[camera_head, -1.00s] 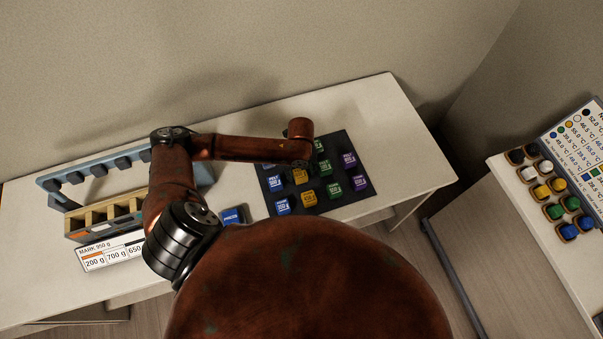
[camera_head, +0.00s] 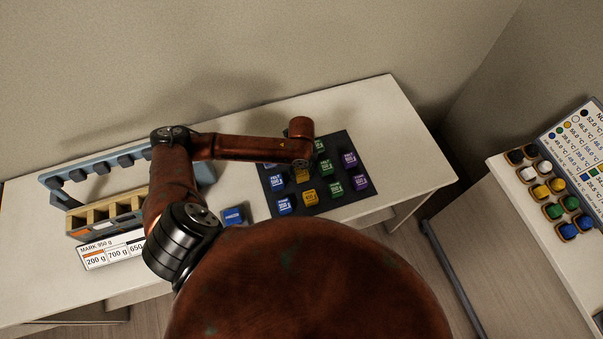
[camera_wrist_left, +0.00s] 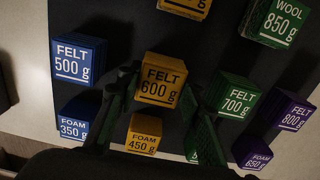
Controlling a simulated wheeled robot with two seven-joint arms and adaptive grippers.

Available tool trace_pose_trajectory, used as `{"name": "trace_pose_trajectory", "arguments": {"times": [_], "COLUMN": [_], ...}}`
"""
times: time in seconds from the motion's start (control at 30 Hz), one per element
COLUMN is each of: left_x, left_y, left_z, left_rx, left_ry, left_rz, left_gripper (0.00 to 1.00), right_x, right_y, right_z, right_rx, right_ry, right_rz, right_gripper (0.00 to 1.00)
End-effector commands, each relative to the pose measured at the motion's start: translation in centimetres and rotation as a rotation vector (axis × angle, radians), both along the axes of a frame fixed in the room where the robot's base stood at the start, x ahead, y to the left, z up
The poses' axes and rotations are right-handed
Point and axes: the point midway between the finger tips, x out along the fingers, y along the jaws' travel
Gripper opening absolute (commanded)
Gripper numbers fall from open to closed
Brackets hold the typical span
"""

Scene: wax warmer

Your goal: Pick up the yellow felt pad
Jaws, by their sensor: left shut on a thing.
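The yellow felt pad, a block marked FELT 600 g (camera_wrist_left: 163,80), is in the middle of the left wrist view. My left gripper (camera_wrist_left: 164,92) has a dark finger on each side of it and is shut on it. In the head view the yellow felt pad (camera_head: 301,176) shows just below my wrist, over the dark mat (camera_head: 339,207). My wrist hides the fingers there. I cannot tell whether the pad is clear of the mat. My right gripper is not in view.
Close around it stand a blue FELT 500 g block (camera_wrist_left: 78,62), a green FELT 700 g block (camera_wrist_left: 236,97) and a yellow FOAM 450 g block (camera_wrist_left: 145,134). A lone blue block (camera_head: 233,215) and a wooden compartment rack (camera_head: 105,213) are left. The table's right end is clear.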

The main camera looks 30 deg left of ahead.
Motion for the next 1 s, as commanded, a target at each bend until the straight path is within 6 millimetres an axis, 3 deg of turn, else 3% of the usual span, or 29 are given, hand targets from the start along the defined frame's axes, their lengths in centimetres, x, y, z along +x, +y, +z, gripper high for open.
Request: {"name": "trace_pose_trajectory", "arguments": {"times": [0.17,0.5,0.7,1.0], "left_x": [0.2,-3.7,-6.5,-8.5], "left_y": [0.1,-5.0,-8.5,-10.8], "left_z": [2.3,9.0,10.9,12.3], "left_rx": [0.001,-0.004,-0.003,-0.001], "left_ry": [-0.006,-0.005,-0.003,-0.002], "left_rz": [-0.001,-0.008,-0.006,-0.001], "left_gripper": [0.10,0.10,0.10,0.10], "right_x": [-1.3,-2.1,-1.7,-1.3], "right_y": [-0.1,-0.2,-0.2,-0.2], "right_z": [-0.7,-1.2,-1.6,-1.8], "right_rx": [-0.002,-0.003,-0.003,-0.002], "right_ry": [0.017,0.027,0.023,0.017], "right_rz": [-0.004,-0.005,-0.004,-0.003], "right_gripper": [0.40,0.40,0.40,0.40]}}
